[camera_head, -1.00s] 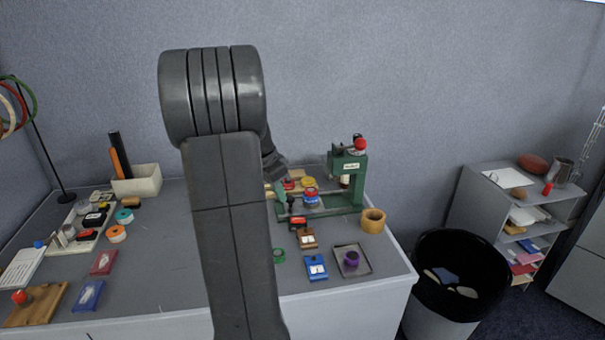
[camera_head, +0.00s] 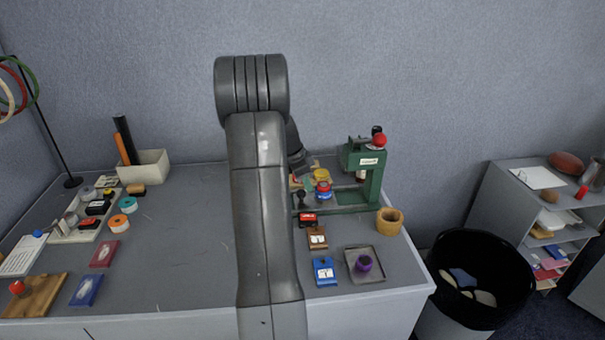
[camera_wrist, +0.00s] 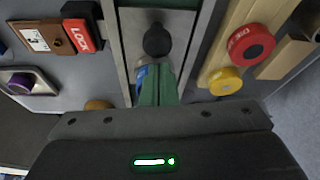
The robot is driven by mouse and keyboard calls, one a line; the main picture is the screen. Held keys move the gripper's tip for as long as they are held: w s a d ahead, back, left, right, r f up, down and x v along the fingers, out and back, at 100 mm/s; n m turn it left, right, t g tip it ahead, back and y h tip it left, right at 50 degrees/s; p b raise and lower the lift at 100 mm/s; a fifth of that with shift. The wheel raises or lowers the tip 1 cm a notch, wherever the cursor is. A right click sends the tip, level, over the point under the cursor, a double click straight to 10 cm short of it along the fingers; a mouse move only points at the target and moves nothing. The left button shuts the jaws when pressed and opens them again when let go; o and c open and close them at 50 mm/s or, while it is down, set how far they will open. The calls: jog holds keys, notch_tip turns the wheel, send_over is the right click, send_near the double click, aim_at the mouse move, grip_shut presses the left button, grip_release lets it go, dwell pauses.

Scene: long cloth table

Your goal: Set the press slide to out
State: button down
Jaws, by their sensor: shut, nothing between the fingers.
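The green press (camera_head: 371,178) stands at the right end of the table, with a red ball on its handle. Its slide carries a black knob (camera_head: 301,199) at the left end of the base. In the wrist view the black knob (camera_wrist: 157,40) stands upright on the grey slide between two pale rails. My gripper (camera_head: 304,167) is shut and empty, above and behind the knob. My arm hides part of the area.
A red LOCK block (camera_wrist: 82,27) lies beside the rail. Red (camera_wrist: 251,44) and yellow (camera_wrist: 225,81) round pieces sit on wood on the other side. A wooden ring (camera_head: 390,221) and a tray (camera_head: 367,275) with a purple roll lie near the press.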

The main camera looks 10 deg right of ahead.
jog(key=shift+d+f, duration=0.1)
jog(key=shift+f, duration=0.35)
jog(key=shift+a+b, duration=0.7)
jog(key=shift+a, duration=0.5)
